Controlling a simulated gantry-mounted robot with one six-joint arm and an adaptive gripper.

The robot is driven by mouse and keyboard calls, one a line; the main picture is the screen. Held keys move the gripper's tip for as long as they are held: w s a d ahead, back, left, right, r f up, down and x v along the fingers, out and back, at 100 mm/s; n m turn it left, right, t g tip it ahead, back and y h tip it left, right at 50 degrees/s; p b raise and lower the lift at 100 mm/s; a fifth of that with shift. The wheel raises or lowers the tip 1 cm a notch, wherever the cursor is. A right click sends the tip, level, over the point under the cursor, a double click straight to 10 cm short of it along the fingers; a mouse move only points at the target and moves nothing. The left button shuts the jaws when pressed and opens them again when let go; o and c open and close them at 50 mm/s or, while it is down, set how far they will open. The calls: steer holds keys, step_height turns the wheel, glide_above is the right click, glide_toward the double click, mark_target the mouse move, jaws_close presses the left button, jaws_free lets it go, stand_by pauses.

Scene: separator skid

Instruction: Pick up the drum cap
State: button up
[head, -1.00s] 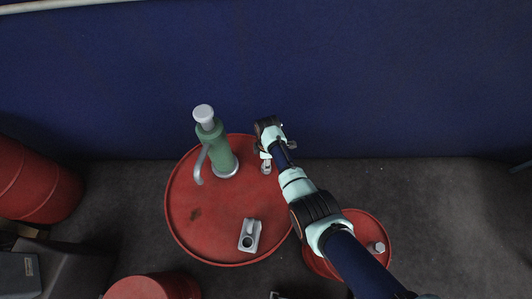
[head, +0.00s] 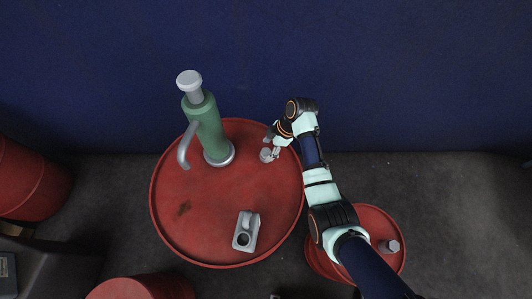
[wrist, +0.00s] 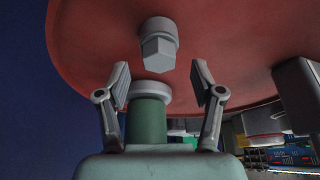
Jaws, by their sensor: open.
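The drum cap (head: 266,155) is a small grey hexagonal plug on the right part of the large red drum's top (head: 200,215). In the wrist view the cap (wrist: 158,48) stands out from the red surface near the top centre. My gripper (head: 272,146) is close beside the cap at the drum's right side. In the wrist view my gripper (wrist: 161,76) is open and empty, its fingers spread left and right. The cap appears beyond the fingertips and between their lines, with no visible contact.
A green hand pump (head: 208,130) stands left of the cap. A grey fitting with a hole (head: 245,232) lies on the drum's front part. A smaller red drum (head: 372,222) with a similar grey plug (head: 389,246) is at the right under my arm. A blue wall (head: 400,70) rises behind.

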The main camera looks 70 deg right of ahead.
steer(key=x, duration=0.3)
steer(key=shift+w+f, duration=0.1)
steer(key=shift+f, duration=0.1)
steer(key=c, duration=1.1)
steer(key=shift+o, duration=0.2)
step_height(320, 180, up, 20)
steer(key=p, duration=0.6)
steer(key=shift+r, duration=0.15)
step_height(320, 180, up, 4)
steer(key=p, duration=0.5)
glide_above(266, 152)
steer(key=shift+r, duration=0.15)
